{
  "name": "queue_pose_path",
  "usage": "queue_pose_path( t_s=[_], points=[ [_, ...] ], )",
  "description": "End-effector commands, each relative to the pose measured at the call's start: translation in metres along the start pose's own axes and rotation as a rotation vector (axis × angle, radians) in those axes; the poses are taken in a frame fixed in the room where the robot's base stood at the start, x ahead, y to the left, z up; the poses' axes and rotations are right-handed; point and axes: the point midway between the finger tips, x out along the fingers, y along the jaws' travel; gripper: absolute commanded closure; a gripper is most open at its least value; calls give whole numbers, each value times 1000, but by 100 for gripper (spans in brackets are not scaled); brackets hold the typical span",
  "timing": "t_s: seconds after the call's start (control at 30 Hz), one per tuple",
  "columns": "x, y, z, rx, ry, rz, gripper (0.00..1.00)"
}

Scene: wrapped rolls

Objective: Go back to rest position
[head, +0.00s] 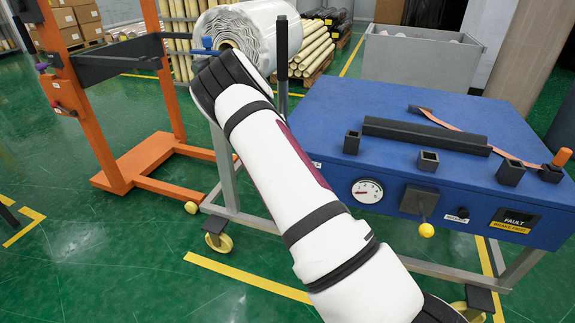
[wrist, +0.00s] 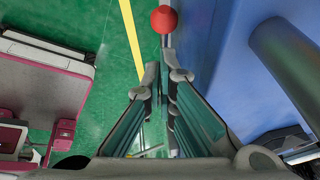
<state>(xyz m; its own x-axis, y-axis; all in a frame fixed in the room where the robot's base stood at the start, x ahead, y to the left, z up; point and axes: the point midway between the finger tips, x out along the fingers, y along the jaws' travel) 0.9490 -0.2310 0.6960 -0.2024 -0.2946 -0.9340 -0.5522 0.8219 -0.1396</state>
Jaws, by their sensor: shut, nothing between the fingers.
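My gripper (wrist: 164,82) shows in the wrist view, with its two fingers close together and nothing between them. It is over the gap between the green floor and the blue table's edge (wrist: 212,80). A red round knob (wrist: 164,18) shows just beyond the fingertips, apart from them. In the head view my white and black arm reaches from the lower right up to the upper left, in front of the blue table (head: 335,105). My gripper cannot be made out there.
An orange frame (head: 105,150) stands left. A large wrapped roll (head: 265,35) and a grey bin (head: 420,62) are behind.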

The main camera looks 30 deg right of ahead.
Motion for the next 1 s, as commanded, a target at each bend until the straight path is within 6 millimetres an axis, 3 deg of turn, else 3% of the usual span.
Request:
queue_pose_path(
  t_s=[0.1, 0.3, 0.67, 0.87, 1.0],
  points=[
    [-24, 1, 7, -3, -3, -2, 100],
    [-54, 2, 15, -2, -3, -2, 100],
    [-67, 3, 18, -2, -2, 1, 100],
    [-92, 10, -2, -79, -44, 32, 100],
    [-129, 29, -32, -228, -118, 74, 100]
  ],
)
